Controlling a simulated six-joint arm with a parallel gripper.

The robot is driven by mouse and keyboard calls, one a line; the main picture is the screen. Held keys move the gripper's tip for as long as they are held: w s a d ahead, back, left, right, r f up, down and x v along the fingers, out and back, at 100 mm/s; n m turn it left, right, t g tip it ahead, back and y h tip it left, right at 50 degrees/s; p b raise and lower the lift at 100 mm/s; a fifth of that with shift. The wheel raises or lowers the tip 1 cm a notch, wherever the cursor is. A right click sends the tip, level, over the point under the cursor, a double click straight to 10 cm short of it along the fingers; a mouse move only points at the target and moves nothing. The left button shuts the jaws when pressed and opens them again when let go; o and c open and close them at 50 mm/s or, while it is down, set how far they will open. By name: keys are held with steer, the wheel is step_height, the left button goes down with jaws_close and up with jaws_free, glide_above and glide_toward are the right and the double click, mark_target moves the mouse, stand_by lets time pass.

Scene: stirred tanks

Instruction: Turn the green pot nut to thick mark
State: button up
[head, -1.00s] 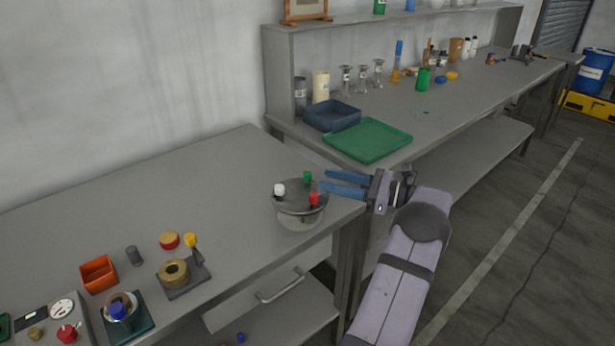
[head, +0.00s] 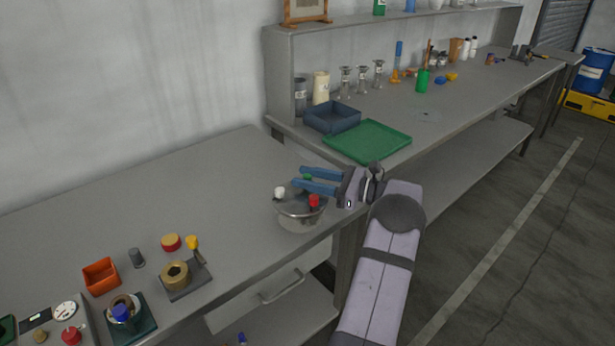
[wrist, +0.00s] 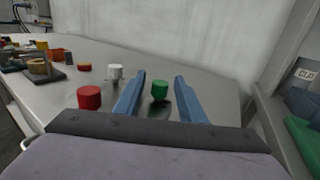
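The steel pot (head: 300,213) stands near the front right corner of the near bench. Its lid carries a white nut (head: 280,192), a red nut (head: 314,201) and a green nut (head: 307,178). My gripper (head: 298,177) is open, with its two blue fingers reaching left over the pot. In the wrist view the green nut (wrist: 159,90) shows between the open fingers (wrist: 158,85), apart from both. The red nut (wrist: 89,97) and white nut (wrist: 115,72) are left of the fingers. I cannot make out any thick mark.
A green tray (head: 367,142) and a dark blue bin (head: 332,117) sit on the bench behind. An orange box (head: 101,276) and a brass ring on a grey base (head: 185,280) stand at the lower left. The middle of the near bench is clear.

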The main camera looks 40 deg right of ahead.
steer(key=shift+c, duration=0.3)
jaws_close()
steer(key=shift+r+m+h, duration=0.1)
steer(key=shift+m+h, duration=0.2)
steer(key=shift+h, duration=0.1)
steer(key=shift+r+m+t+h+p, duration=0.1)
steer(key=shift+m+t+h+p, duration=0.3)
steer(key=shift+t+h, duration=0.15)
steer(key=shift+m+t+h, duration=0.55)
steer(key=shift+m+h, duration=0.95)
steer(key=shift+h, duration=0.75)
steer(key=shift+o, duration=0.3)
jaws_free()
